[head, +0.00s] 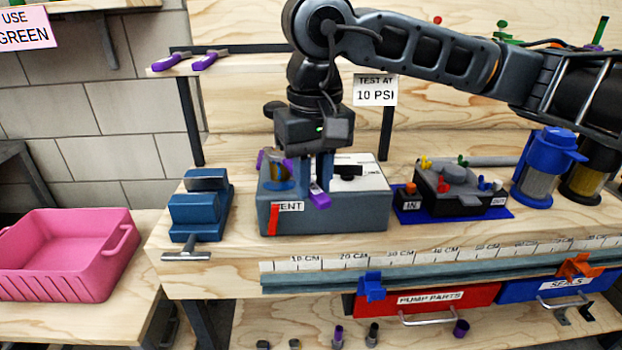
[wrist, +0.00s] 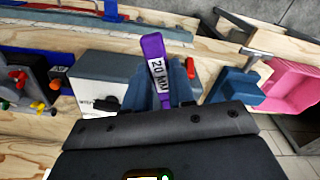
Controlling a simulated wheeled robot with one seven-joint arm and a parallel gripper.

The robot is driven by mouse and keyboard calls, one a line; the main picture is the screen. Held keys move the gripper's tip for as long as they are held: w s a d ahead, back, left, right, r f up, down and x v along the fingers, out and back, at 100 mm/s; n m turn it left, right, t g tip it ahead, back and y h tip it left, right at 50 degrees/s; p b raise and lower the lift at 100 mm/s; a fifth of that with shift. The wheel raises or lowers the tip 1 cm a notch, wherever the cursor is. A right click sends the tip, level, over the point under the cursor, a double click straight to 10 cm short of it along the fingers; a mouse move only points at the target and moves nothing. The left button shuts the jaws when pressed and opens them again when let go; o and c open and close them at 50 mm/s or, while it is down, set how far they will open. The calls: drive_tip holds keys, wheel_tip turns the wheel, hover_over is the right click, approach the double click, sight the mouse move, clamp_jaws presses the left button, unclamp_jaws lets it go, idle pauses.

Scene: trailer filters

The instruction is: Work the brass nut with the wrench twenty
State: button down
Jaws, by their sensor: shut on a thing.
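My gripper (head: 315,184) points down over the grey box (head: 345,216) and is shut on the purple-handled wrench (head: 320,197). In the wrist view, the wrench (wrist: 155,60) shows its "20 MM" label and stands between the fingers of my gripper (wrist: 166,88). A brass-coloured round part (head: 279,173) sits at the box's left, just left of the fingers, with purple pieces beside it. Whether the wrench's head is around the brass nut is hidden. The box's front label is partly covered and reads "ENT". The grey box (wrist: 108,68) also shows in the wrist view.
A blue vise (head: 199,208) stands left of the box, and a pink bin (head: 68,262) is at far left. A black valve block (head: 455,192) and a blue-topped filter (head: 541,170) stand to the right. Purple-handled tools (head: 205,62) lie on the shelf.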

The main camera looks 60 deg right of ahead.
drive_tip(key=shift+s+a+b, duration=0.5)
drive_tip(key=shift+s+b, duration=0.05)
drive_tip(key=shift+s, duration=0.3)
drive_tip(key=shift+s+a+b, duration=0.5)
drive_tip(key=shift+s+a, duration=0.05)
drive_tip(key=shift+s, duration=0.3)
drive_tip(key=shift+s+a+b, duration=0.5)
drive_tip(key=shift+s+b, duration=0.05)
drive_tip(key=shift+s, duration=0.3)
drive_tip(key=shift+s, duration=0.1)
